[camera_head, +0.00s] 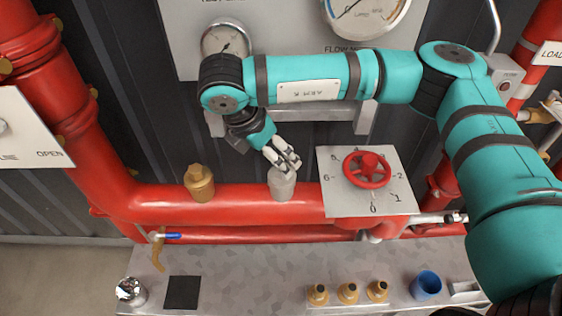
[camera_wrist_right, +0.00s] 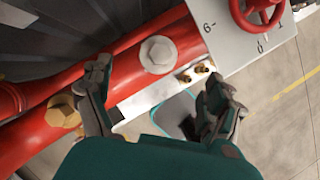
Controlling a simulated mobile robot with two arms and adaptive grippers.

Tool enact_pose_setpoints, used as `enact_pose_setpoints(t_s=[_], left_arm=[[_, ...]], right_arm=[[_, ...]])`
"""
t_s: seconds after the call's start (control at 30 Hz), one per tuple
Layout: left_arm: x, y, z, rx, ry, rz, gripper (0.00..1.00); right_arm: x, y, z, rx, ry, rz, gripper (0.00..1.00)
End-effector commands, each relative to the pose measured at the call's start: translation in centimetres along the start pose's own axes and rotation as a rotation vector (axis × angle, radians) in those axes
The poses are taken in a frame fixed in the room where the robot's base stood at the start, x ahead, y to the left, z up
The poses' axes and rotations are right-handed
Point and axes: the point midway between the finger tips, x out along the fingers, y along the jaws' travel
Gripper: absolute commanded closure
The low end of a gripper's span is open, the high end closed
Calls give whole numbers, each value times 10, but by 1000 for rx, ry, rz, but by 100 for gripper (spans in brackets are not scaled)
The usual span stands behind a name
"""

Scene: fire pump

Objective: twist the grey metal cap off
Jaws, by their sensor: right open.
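The grey metal cap (camera_head: 282,184) stands upright on top of the red horizontal pipe (camera_head: 235,203), just left of the white dial plate. In the right wrist view the cap (camera_wrist_right: 158,54) shows its hexagonal top, above the gap between the fingers. My right gripper (camera_head: 283,158) is just above and behind the cap in the head view, pointing down at it. In the wrist view its two fingers (camera_wrist_right: 158,92) are spread apart with nothing held between them. Whether a finger touches the cap is unclear. My left gripper is not in view.
A brass cap (camera_head: 199,183) stands on the pipe to the left. A red handwheel (camera_head: 367,170) on a white numbered plate (camera_head: 333,171) is close on the right. Below, a grey bench (camera_head: 230,272) carries several brass fittings (camera_head: 348,293) and a blue cup (camera_head: 427,285).

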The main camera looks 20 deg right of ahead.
Motion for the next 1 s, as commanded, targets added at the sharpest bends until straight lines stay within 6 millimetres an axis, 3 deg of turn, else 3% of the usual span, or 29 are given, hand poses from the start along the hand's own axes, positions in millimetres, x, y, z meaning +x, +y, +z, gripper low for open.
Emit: enact_pose_setpoints(t_s=[0.3,0.5,0.93,1.0], left_arm=[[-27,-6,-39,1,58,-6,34],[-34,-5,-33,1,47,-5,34],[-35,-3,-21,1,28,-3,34],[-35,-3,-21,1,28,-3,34]], right_arm=[[60,-1,1,-1,1,-4,10],[86,0,0,0,1,-1,10],[96,0,0,-1,1,1,10],[96,0,0,-1,1,1,19]])
